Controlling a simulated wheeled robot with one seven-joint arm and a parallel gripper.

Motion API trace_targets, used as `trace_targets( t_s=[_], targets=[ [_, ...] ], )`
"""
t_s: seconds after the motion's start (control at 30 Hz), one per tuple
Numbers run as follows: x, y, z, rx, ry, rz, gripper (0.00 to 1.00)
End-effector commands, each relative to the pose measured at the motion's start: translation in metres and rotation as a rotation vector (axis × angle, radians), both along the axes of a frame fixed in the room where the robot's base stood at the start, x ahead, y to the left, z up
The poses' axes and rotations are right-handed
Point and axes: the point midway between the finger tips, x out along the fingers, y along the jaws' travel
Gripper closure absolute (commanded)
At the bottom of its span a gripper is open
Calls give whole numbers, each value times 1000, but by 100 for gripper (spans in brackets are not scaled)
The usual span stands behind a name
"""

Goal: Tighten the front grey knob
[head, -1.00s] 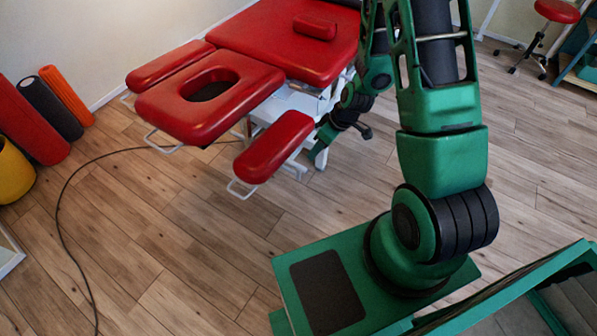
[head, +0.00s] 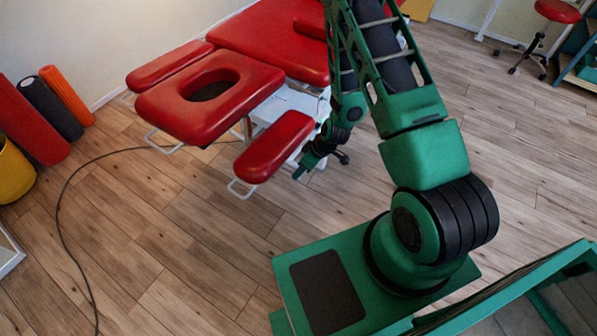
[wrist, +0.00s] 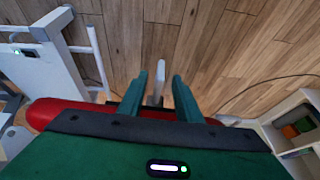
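The red treatment table (head: 262,52) stands at the upper middle of the head view, with a red armrest pad (head: 273,147) at its near right side. My gripper (head: 302,172) is just right of this pad and low beside the table's white frame. In the wrist view, my gripper's two green fingers (wrist: 160,95) stand apart. A slim light-grey piece (wrist: 158,72) shows between them; I cannot tell whether it is the front grey knob or whether the fingers touch it. No knob can be made out in the head view. The red pad (wrist: 62,112) lies behind the fingers in the wrist view.
The table's white frame (wrist: 48,72) is at left in the wrist view, and a white shelf unit (wrist: 290,112) is at right. A dark cable (head: 62,205) lies on the floor. Foam rollers (head: 50,108) stand at far left. The wooden floor before the table is otherwise clear.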

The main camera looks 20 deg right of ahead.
Motion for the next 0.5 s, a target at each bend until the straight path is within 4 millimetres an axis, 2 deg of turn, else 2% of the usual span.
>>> trace_targets(
  t_s=[0.2,0.5],
  targets=[
    [5,5,-17,-1,-1,0,69],
    [6,6,-20,0,-1,0,69]
  ],
)
